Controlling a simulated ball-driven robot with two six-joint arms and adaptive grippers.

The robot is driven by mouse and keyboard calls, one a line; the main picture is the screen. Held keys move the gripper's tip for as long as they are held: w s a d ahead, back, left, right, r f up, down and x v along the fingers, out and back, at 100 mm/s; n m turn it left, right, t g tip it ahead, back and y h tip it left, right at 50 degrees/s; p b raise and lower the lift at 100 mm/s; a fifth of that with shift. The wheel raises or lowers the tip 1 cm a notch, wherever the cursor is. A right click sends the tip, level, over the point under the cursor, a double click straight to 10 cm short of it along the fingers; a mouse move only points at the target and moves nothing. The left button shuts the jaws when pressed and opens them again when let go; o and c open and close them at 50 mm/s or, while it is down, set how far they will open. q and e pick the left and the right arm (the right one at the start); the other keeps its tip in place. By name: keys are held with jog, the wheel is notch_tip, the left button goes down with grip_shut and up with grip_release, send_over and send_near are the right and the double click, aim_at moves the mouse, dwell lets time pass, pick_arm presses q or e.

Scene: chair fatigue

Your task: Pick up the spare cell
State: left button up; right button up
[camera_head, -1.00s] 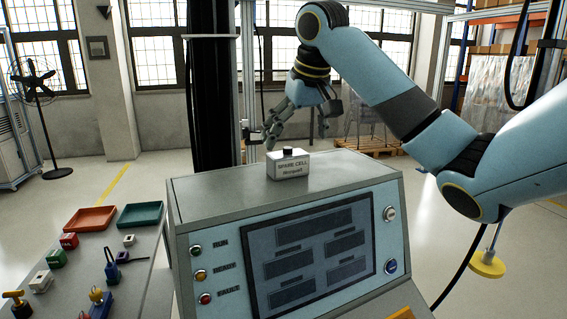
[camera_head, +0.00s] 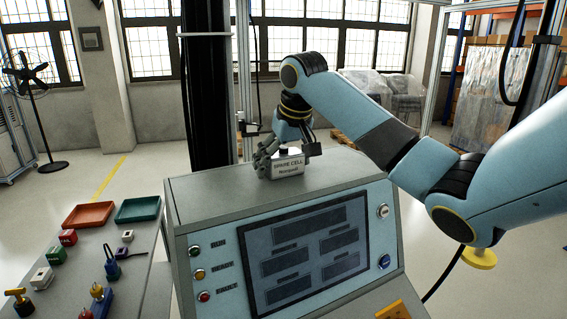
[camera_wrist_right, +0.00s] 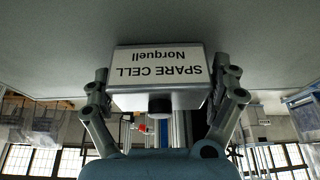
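The spare cell (camera_head: 288,168) is a small pale box with a dark knob on top and a printed "SPARE CELL" label. It sits on top of the grey console (camera_head: 215,190). My right gripper (camera_head: 284,155) is down at the cell, with its fingers spread on either side of it. In the right wrist view the cell (camera_wrist_right: 160,75) appears upside down between the fingers of the right gripper (camera_wrist_right: 163,82). The fingers are close to its sides; I cannot tell whether they touch. My left gripper is not in view.
The console front has a dark screen (camera_head: 312,240) and several buttons. At left, a bench holds a red tray (camera_head: 88,215), a green tray (camera_head: 138,209) and several small parts. The console top around the cell is clear. A fan (camera_head: 35,110) stands far left.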

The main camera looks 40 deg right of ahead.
jog(key=shift+r, duration=0.1)
jog(key=c, duration=1.1)
